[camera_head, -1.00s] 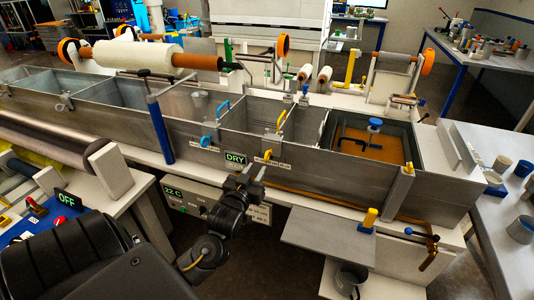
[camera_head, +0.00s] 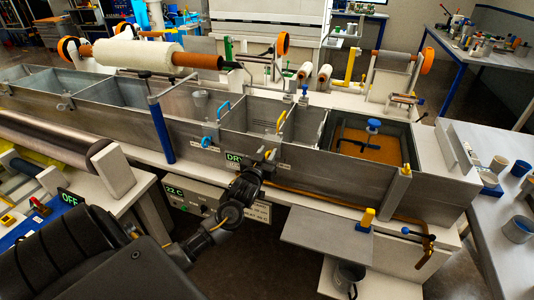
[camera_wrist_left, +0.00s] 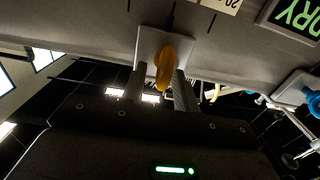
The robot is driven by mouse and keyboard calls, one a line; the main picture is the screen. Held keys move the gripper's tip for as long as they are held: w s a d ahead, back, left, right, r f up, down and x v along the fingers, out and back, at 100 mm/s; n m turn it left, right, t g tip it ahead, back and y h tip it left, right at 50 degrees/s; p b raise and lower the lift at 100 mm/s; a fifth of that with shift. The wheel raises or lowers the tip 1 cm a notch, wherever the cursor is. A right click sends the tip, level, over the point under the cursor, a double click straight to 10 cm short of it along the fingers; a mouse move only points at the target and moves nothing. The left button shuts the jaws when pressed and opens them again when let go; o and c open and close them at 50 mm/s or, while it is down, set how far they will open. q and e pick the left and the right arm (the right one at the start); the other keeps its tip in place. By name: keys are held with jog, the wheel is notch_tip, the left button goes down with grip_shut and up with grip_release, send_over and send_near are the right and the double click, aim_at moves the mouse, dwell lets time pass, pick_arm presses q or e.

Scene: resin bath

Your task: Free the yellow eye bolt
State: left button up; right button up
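The yellow eye bolt (camera_head: 267,154) is on the front wall of the metal tank, just right of the partly hidden DRY sign. In the left wrist view the yellow eye bolt (camera_wrist_left: 164,68) stands out from a pale plate (camera_wrist_left: 178,44) on that wall. My left gripper (camera_head: 263,160) is at the bolt. In the wrist view its fingers (camera_wrist_left: 158,88) are apart, one on each side of the yellow ring. The ring looks nearer the right finger; I cannot tell whether they touch. My right gripper is not in view.
A blue fitting (camera_head: 206,141) is on the same wall to the left. A small grey shelf (camera_head: 310,238) sticks out to the right of my left arm. A stirrer with a blue knob (camera_head: 373,125) stands in the amber bath (camera_head: 350,148). A blue post (camera_head: 160,130) stands at the left.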

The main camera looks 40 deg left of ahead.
pick_arm(q)
grip_shut()
jog(key=n+p, duration=0.1)
jog(key=n, duration=0.4)
jog(key=shift+s+a+n+p, duration=0.15)
jog(key=shift+a+n+p, duration=0.15)
jog(key=shift+a+p, duration=0.1)
jog(key=n, duration=0.3)
jog(key=shift+a+f+p, duration=0.2)
jog(key=shift+p, duration=0.2)
jog(key=shift+s+a+f+n+p, duration=0.1)
jog(key=shift+n+p, duration=0.1)
jog(key=shift+n, duration=0.55)
jog(key=shift+a+f+n+p, duration=0.1)
jog(key=shift+n+p, duration=0.05)
jog(key=shift+n, duration=0.6)
